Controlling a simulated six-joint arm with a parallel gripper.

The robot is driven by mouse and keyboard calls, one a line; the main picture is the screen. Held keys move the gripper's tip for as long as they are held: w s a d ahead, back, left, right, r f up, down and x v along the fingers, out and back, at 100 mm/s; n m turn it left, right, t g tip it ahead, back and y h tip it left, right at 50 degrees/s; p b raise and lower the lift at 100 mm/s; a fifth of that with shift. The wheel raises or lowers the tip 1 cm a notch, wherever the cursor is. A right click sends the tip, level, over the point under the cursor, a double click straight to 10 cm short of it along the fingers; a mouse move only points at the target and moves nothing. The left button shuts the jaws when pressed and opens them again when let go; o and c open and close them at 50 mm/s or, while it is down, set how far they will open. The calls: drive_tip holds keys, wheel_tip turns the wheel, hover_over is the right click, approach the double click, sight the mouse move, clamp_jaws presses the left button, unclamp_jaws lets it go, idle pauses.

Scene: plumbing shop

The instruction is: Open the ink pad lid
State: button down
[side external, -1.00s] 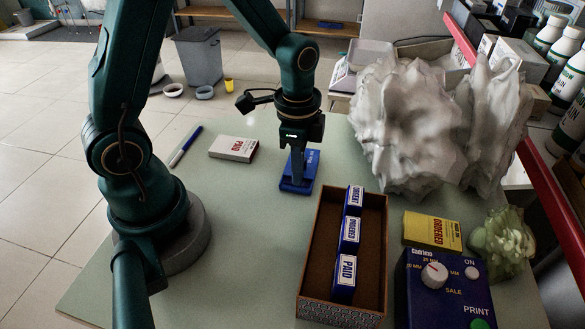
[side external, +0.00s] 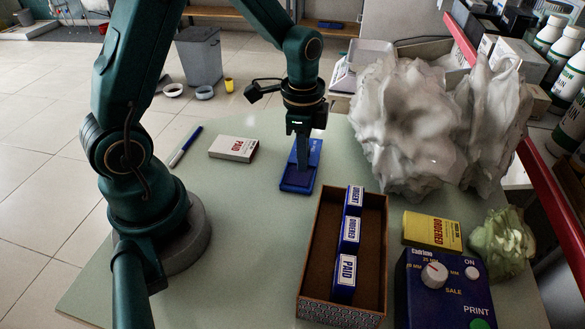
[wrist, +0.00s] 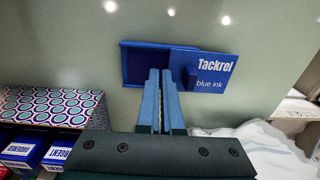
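The blue ink pad (side external: 293,184) lies on the table below my gripper (side external: 303,166). In the wrist view its dark blue base (wrist: 134,66) is uncovered on the left. The lid (wrist: 212,66), labelled "Tackrel blue ink", sits displaced to the right, with a small raised tab (wrist: 190,76). In the side view the lid (side external: 315,152) extends toward the back of the table. My gripper (wrist: 161,74) has its fingers together with nothing between them, over the pad just left of the tab. Whether it touches the tab is unclear.
A brown open box (side external: 318,255) with several stamps stands in front of the pad. A crumpled pale mass (side external: 405,120) stands at right.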

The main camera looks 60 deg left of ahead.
drive_tip(key=shift+w+a+f+g, duration=0.2)
drive_tip(key=shift+a+f+g, duration=0.15)
drive_tip(key=shift+a, duration=0.3)
drive_tip(key=shift+s+d, duration=0.1)
drive_tip(key=shift+s, duration=0.1)
idle(0.3)
drive_tip(key=shift+w+r, duration=0.15)
drive_tip(key=shift+r, duration=1.65)
drive_tip(key=shift+w+r, duration=0.1)
drive_tip(key=shift+r, duration=1.7)
